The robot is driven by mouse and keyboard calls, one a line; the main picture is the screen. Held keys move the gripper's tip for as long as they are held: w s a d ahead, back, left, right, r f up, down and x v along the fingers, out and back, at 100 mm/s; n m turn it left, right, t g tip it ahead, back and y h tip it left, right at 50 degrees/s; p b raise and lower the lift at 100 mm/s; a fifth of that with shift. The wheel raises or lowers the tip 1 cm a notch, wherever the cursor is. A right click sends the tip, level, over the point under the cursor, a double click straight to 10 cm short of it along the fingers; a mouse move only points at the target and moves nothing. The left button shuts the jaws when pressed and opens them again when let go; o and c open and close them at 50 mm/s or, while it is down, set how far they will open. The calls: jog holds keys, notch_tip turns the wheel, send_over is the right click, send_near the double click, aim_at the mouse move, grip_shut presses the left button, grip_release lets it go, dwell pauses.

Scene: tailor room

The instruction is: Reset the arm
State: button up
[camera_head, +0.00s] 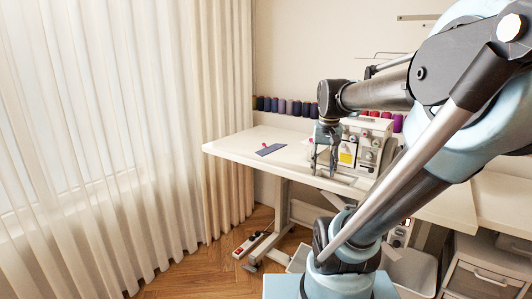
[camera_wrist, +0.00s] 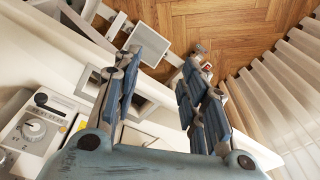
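My arm reaches in from the right in the head view. My gripper (camera_head: 325,163) hangs pointing down beside the white sewing machine (camera_head: 367,148), over the white table (camera_head: 232,148). In the wrist view my gripper (camera_wrist: 163,72) shows its two blue-padded fingers spread apart, with nothing between them. I cannot tell from the head view whether the gripper touches the machine.
A dark blue cloth piece with a pink item (camera_head: 268,149) lies on the table. Thread spools (camera_head: 280,105) line the back wall. Curtains (camera_head: 100,150) hang at the left. A power strip (camera_head: 252,243) is on the wooden floor (camera_head: 205,270). Drawers (camera_head: 485,280) stand lower right.

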jog(key=s+f+n, duration=0.2)
jog(key=s+f, duration=0.8)
jog(key=f, duration=0.3)
jog(key=shift+s+f+n+t, duration=0.25)
jog(key=shift+s+n+t, duration=0.05)
jog(key=shift+t, duration=0.1)
jog(key=shift+a, duration=0.1)
jog(key=shift+w+f, duration=0.2)
jog(key=shift+w, duration=0.2)
